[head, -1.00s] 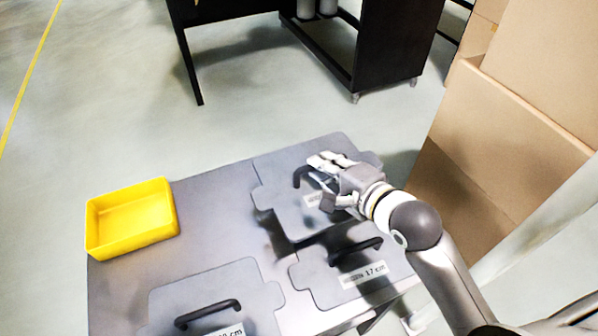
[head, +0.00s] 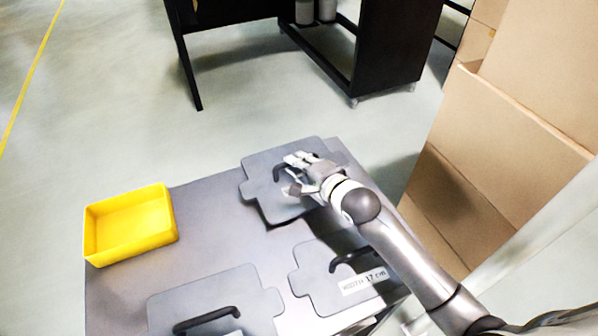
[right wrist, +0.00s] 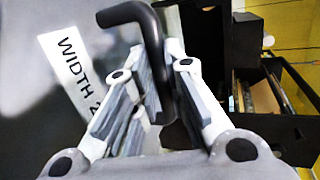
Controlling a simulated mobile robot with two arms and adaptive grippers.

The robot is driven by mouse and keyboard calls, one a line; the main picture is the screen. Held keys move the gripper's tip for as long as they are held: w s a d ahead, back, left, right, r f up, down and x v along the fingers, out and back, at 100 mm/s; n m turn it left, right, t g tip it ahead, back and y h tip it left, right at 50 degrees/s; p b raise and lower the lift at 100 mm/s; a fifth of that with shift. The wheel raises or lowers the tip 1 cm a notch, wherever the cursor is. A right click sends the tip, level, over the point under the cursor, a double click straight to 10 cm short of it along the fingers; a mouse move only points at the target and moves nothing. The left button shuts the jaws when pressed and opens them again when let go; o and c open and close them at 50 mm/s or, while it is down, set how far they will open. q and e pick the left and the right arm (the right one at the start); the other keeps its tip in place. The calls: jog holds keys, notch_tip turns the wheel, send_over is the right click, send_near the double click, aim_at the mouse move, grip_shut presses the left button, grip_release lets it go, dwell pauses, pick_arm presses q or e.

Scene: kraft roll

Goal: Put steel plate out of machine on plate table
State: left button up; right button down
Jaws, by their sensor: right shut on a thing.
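A dark grey steel plate (head: 260,186) with a black handle is over the back of the grey plate table (head: 205,225). My right gripper (head: 295,175) is shut on its handle, with my arm reaching in from the right. In the right wrist view the fingers (right wrist: 160,85) close around the black bent handle (right wrist: 130,14), beside a white label (right wrist: 72,70) reading "WIDTH 2", the rest hidden. A dark shadow shows along the plate's front edge; I cannot tell whether it touches the table. My left gripper is out of view.
Two other handled plates lie on the table, one at front left (head: 190,303) and one at front right (head: 310,275), labelled 17 cm. A yellow bin (head: 130,222) is at the left. Cardboard boxes (head: 500,150) stand at the right, black furniture (head: 385,50) behind.

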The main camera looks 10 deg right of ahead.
jog(key=shift+f, duration=1.3)
jog(key=c, duration=1.8)
grip_release()
jog(key=shift+f, duration=0.3)
jog(key=o, duration=0.3)
jog(key=shift+o, duration=0.2)
jog(key=shift+r, duration=0.1)
jog(key=v, duration=1.2)
